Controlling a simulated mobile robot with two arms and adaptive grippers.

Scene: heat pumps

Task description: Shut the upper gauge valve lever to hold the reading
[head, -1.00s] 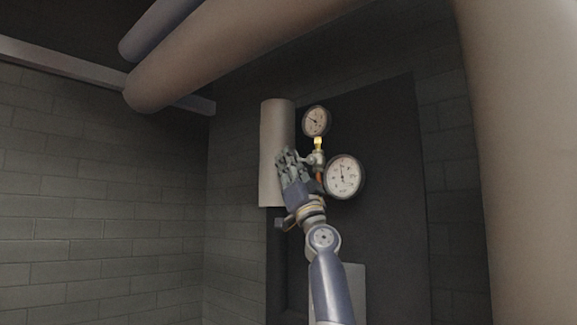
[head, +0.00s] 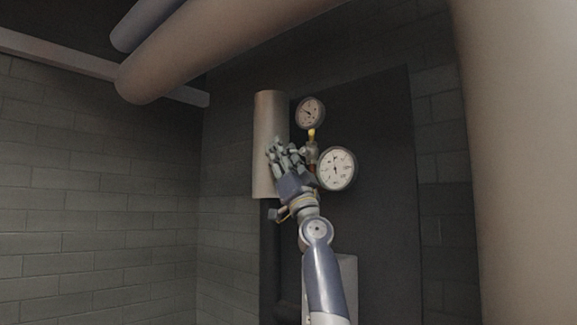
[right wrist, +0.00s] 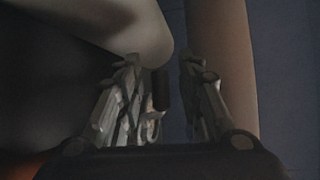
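The upper gauge (head: 310,112) is a small round white dial above a yellow fitting (head: 311,135). A metal valve body (head: 312,153) sits below that fitting, beside the larger lower gauge (head: 336,168). My right gripper (head: 281,147) is just left of the valve body, fingers pointing up. In the right wrist view its fingers (right wrist: 160,62) stand apart. A dark brown upright piece (right wrist: 160,90) shows between them, nearer the left finger; I cannot tell whether it is the lever or whether it is touched. The lever is not clear in the head view. My left gripper is not in view.
A pale vertical cylinder (head: 270,120) stands just behind and left of my right gripper. Large pipes cross the top (head: 190,60) and run down the right side (head: 515,170). A dark panel (head: 385,200) is behind the gauges. Open room lies before the left brick wall (head: 90,190).

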